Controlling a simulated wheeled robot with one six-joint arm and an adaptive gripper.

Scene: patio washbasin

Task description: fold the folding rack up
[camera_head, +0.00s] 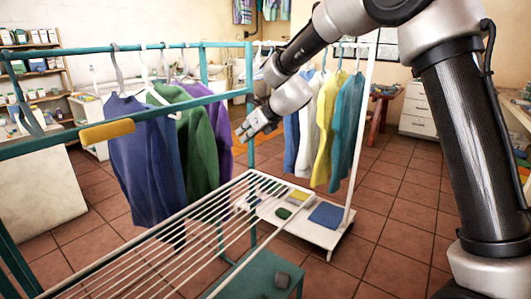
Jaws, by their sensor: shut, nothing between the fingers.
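The folding rack (236,186) is a white frame with several thin parallel bars. It lies roughly flat and spread out in the lower middle of the head view, running from the bottom left edge towards the centre. Its near end is cut off by the picture edge. My gripper (241,134) is above the rack's far end, close to the teal upright in the picture. It is shut and empty, and it appears apart from the rack. How the rack is hinged to the teal frame cannot be told.
A teal clothes frame (100,132) with blue, green and purple garments (145,160) stands at left, a yellow piece on its rail. A white garment rack (365,110) stands behind with a low shelf (300,226). A teal surface (250,275) is below. Tiled floor is free at right.

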